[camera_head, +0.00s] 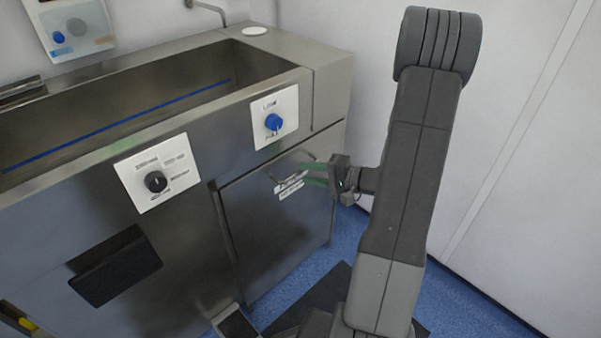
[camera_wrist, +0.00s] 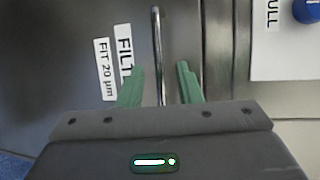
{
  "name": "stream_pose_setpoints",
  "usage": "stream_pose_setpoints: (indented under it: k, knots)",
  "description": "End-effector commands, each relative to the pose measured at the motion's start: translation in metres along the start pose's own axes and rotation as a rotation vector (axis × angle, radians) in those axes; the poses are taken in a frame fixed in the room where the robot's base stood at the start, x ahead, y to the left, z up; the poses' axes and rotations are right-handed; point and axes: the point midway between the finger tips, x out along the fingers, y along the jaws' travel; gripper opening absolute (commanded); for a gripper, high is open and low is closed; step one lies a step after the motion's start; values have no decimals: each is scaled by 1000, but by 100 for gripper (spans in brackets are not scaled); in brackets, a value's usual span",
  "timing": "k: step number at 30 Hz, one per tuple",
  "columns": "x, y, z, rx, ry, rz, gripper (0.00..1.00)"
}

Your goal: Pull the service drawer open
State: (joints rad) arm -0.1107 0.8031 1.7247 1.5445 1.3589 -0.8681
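The service drawer (camera_head: 275,215) is a steel front at the right end of the sink unit, and it looks closed. Its thin metal bar handle (camera_head: 296,154) is near the top edge, above a white label. My gripper (camera_head: 302,174) reaches in from the right with green fingers at the handle. In the wrist view, the handle bar (camera_wrist: 157,50) runs between the two fingers of my gripper (camera_wrist: 160,82), with a gap on each side. The fingers are apart. The lower end of the bar goes behind the gripper body.
A white panel with a blue knob (camera_head: 273,122) is just above the drawer. Another panel with a black knob (camera_head: 156,181) is to the left, above a dark recess (camera_head: 115,268). A pedal (camera_head: 236,325) is on the floor. The white wall (camera_head: 530,130) is to the right.

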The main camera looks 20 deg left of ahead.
Motion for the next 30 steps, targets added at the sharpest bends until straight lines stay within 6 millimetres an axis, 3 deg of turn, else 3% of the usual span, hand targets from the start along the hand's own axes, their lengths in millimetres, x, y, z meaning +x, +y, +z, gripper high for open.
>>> stream_pose_setpoints:
  k: [7, 18, 23, 30]
  knots:
    - [29, 1, 0, 0, -1, -1, 32]
    - [34, 0, 0, 1, 2, -1, 32]
    - [34, 0, 0, 1, 1, -2, 2]
    - [33, -1, 0, 0, 2, -3, 0]
